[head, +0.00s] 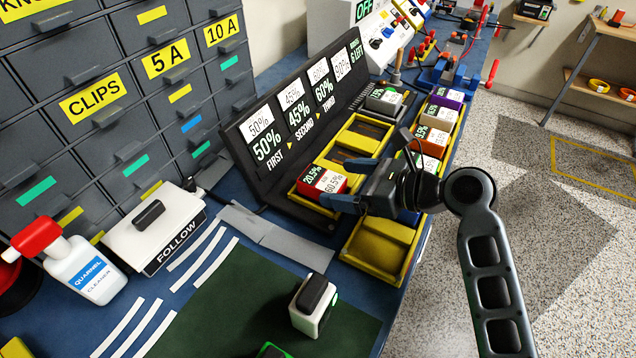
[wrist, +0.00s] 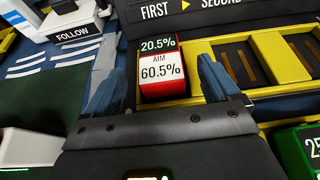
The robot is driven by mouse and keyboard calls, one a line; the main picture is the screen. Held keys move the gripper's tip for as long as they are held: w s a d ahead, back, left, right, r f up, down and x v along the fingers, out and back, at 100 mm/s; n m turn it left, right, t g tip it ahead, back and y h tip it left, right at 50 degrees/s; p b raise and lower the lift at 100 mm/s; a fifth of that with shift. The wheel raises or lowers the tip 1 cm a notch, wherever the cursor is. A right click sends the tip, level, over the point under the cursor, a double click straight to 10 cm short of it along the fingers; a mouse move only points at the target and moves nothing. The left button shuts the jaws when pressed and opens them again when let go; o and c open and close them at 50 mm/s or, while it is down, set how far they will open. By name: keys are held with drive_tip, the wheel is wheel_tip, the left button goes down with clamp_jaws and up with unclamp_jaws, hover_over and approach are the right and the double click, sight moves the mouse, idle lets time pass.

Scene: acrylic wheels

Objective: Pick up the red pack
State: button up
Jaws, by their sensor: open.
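The red pack (head: 325,184) sits in the nearest compartment of the yellow-framed rack, below the board marked FIRST. It has a red body and labels reading 20.5% and AIM 60.5%. In the wrist view the red pack (wrist: 162,72) stands upright between and beyond the two blue fingers. My gripper (head: 346,184) is open, and its fingers reach toward the pack from the right. In the wrist view my gripper (wrist: 165,85) has one finger on each side of the pack, with nothing held. I cannot tell whether either finger touches it.
The black sign board (head: 290,110) stands right behind the pack. Empty yellow slots (head: 361,140) lie beyond it. Several packs, including an orange one (head: 431,141), fill the right-hand rack. A yellow bin (head: 380,245) is nearer. A white-and-black pack (head: 313,305) stands on the green mat (head: 225,315).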

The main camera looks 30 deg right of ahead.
sight(326, 180)
drive_tip(key=shift+x, duration=2.75)
drive_tip(key=shift+c, duration=0.4)
drive_tip(key=c, duration=1.2)
drive_tip(key=shift+c, duration=0.3)
drive_tip(key=shift+r, duration=0.15)
